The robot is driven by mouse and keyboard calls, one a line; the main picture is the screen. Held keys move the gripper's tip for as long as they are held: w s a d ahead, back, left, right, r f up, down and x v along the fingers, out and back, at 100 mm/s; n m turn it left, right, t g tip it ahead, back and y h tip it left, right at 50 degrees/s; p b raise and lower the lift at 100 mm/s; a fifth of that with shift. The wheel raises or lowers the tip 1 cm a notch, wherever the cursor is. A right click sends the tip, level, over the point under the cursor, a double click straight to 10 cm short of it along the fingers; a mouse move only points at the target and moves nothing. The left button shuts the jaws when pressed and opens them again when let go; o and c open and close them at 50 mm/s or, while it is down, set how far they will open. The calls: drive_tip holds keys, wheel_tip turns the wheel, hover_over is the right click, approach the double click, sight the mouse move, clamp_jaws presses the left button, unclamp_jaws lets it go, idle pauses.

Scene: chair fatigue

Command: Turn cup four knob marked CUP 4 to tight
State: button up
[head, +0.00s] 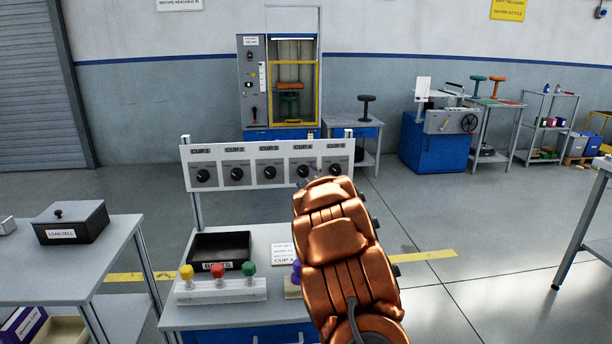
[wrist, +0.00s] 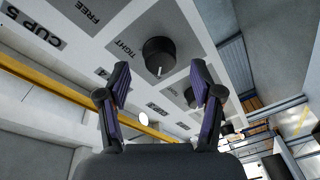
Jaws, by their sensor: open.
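A white panel (head: 220,150) carries a row of black knobs on grey plates under CUP labels. The CUP 4 knob (head: 303,171) is fourth from the left in the head view, just left of my arm's end. In the wrist view the nearest black knob (wrist: 160,55), beside the word TIGHT, appears to be this one; its own label is partly hidden. Its white mark points down in that picture. My gripper (wrist: 160,72) is open, its two purple-padded fingers apart on either side of the knob's line, with nothing between them. Contact with the knob is not visible.
The CUP 5 label (wrist: 45,35) and another knob (wrist: 190,97) lie on either side. Below the panel, a bench (head: 190,318) holds a black tray (head: 220,251) and a stand with coloured knobs (head: 220,290). A load cell box (head: 70,222) sits at left.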

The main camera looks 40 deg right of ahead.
sight(303, 172)
drive_tip(key=shift+x, duration=1.25)
drive_tip(key=shift+r, duration=0.1)
drive_tip(key=c, duration=1.2)
